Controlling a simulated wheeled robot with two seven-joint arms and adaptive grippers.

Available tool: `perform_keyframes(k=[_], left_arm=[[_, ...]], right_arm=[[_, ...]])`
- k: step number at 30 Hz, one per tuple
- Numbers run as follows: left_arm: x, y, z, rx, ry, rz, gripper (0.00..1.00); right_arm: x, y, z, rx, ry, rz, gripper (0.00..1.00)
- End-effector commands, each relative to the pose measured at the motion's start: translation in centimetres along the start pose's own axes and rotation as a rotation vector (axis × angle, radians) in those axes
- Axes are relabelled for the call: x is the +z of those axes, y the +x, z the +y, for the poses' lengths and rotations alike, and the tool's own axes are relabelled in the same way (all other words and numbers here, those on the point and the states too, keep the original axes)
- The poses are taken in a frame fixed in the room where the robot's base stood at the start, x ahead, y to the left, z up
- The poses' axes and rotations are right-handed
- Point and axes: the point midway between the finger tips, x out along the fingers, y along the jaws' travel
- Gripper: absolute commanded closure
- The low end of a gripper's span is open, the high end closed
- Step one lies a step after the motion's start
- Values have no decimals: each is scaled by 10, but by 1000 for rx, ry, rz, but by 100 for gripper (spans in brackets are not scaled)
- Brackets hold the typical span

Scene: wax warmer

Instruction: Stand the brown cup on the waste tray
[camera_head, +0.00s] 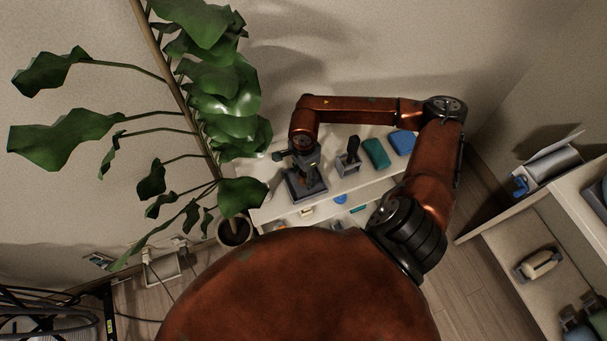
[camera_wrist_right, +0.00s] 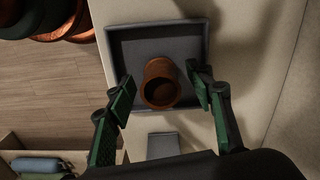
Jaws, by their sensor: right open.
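The brown cup (camera_wrist_right: 161,82) is inside the dark grey waste tray (camera_wrist_right: 123,37) in the right wrist view, near the tray's middle. Its round opening faces towards the camera; it looks upright on the tray floor. My right gripper (camera_wrist_right: 160,72) is open, with one finger on each side of the cup and a visible gap on both sides. In the head view the right gripper (camera_head: 302,162) is above the tray (camera_head: 319,187), and it hides much of the cup. My left gripper is in neither view.
On the same white shelf are a dark stand-like object (camera_head: 347,165), a teal block (camera_head: 376,153) and a blue block (camera_head: 402,143). A leafy potted plant (camera_head: 235,232) stands close to the left. A wall runs behind the shelf. Another shelf unit (camera_head: 500,225) is at the right.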

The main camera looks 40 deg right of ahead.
Motion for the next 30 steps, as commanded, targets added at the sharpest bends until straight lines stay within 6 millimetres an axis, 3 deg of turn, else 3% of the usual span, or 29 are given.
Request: perform_keyframes(k=[11,30], left_arm=[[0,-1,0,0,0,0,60],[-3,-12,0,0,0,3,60]], right_arm=[[0,-1,0,0,0,0,52],[0,-25,0,-1,0,0,52]])
